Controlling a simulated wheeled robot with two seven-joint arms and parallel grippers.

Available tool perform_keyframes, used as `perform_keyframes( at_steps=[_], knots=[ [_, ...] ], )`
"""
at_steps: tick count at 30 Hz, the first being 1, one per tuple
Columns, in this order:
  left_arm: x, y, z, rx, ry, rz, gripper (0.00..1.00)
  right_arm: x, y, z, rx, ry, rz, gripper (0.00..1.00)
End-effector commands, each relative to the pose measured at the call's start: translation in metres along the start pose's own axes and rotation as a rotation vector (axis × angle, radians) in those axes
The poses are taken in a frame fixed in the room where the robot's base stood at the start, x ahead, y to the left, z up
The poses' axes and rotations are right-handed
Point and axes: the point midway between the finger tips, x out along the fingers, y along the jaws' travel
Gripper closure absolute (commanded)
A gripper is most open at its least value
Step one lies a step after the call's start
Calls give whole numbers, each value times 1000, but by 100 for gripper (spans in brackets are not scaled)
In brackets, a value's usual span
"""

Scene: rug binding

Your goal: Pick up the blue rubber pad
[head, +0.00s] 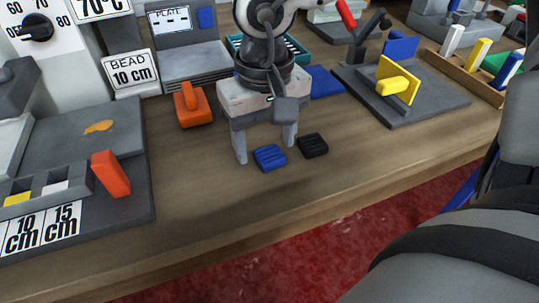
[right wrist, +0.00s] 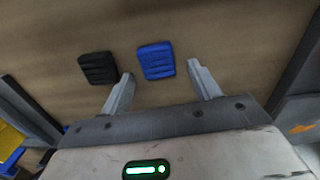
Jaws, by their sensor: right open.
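The blue rubber pad (head: 269,157) is a small ribbed block lying flat on the wooden bench in the head view. My right gripper (head: 265,158) is open above the bench with its fingers pointing down. In the right wrist view the blue pad (right wrist: 156,61) lies between and a little beyond the open fingertips of the right gripper (right wrist: 160,72), apart from both. A similar black ribbed pad (head: 313,145) lies to the right of it in the head view and shows outside the fingers in the right wrist view (right wrist: 97,68). My left gripper is not in view.
An orange tool (head: 193,105) stands left of the gripper. A grey machine base with an orange block (head: 111,174) is at the left. A grey plate with a yellow piece (head: 393,86) is at the right. The wooden bench (head: 222,211) is clear in front.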

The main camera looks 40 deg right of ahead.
Motion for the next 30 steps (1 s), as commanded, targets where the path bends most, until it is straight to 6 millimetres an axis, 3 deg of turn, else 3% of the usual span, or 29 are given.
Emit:
perform_keyframes(
  at_steps=[8, 13, 23, 30],
  knots=[
    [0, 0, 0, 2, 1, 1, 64, 3, 0, 0, 0, 1, 0, 38],
    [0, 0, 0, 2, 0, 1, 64, 3, 0, 0, 0, 1, 0, 85],
    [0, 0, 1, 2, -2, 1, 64, 2, 0, 0, 0, 1, -1, 86],
    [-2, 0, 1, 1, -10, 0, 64, -20, 0, -1, 1, 6, -3, 86]
  ],
)
